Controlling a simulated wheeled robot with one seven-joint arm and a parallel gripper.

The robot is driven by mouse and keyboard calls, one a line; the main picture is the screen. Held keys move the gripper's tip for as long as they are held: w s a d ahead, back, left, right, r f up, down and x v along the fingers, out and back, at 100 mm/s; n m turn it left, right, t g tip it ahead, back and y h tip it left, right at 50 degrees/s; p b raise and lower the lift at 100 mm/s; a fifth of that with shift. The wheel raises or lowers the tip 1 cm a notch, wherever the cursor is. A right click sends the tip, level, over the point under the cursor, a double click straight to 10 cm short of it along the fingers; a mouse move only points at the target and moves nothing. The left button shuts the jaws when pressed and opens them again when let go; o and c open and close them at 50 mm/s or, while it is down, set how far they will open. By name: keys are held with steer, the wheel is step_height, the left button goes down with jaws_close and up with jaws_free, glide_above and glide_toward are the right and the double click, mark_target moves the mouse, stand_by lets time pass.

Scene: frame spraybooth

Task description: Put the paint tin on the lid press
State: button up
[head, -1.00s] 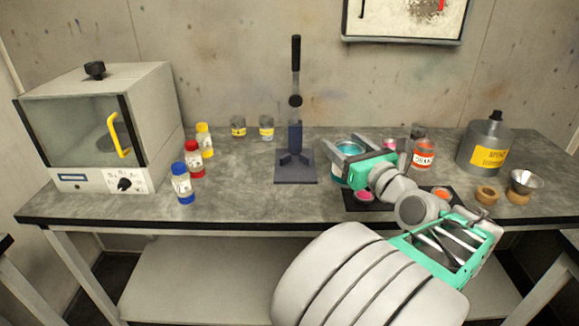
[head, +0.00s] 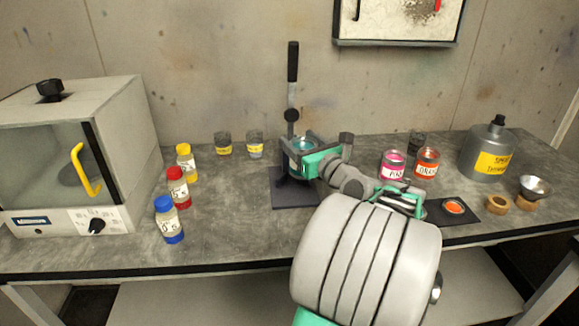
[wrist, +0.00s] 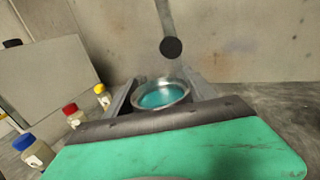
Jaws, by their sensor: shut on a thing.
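The paint tin (head: 301,146) is an open metal tin with teal paint, held between the fingers of my gripper (head: 303,152). In the wrist view the tin (wrist: 161,94) sits upright between the two fingers. The lid press (head: 292,116) is a dark stand with a flat base and a tall black lever, at the back middle of the bench. The tin is over or at the right side of the press base (head: 290,197). My gripper hides the contact, so I cannot tell if the tin touches it.
Pink (head: 392,167) and orange (head: 427,163) paint jars stand right of the press. A dark mat (head: 462,214) lies in front of them, with a thinner can (head: 488,153) behind. Blue (head: 169,220), red (head: 178,188) and yellow (head: 187,162) capped bottles stand left, beside the oven (head: 75,150).

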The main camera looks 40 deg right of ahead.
steer(key=w+f, duration=0.2)
steer(key=w+d+f+b, duration=0.1)
steer(key=w+f, duration=0.2)
steer(key=shift+d+f, duration=0.2)
steer(key=f, duration=0.4)
steer(key=shift+w+b, duration=0.2)
steer(key=shift+b, duration=0.15)
jaws_close()
steer(key=shift+f, duration=0.3)
steer(key=o, duration=1.5)
jaws_free()
steer(key=shift+f, duration=0.15)
steer(key=shift+c, duration=0.2)
steer(key=shift+o, duration=0.6)
steer(key=shift+w, duration=0.2)
steer(key=shift+o, duration=1.3)
steer(key=shift+s+d+r, duration=0.1)
steer(key=shift+r, duration=0.25)
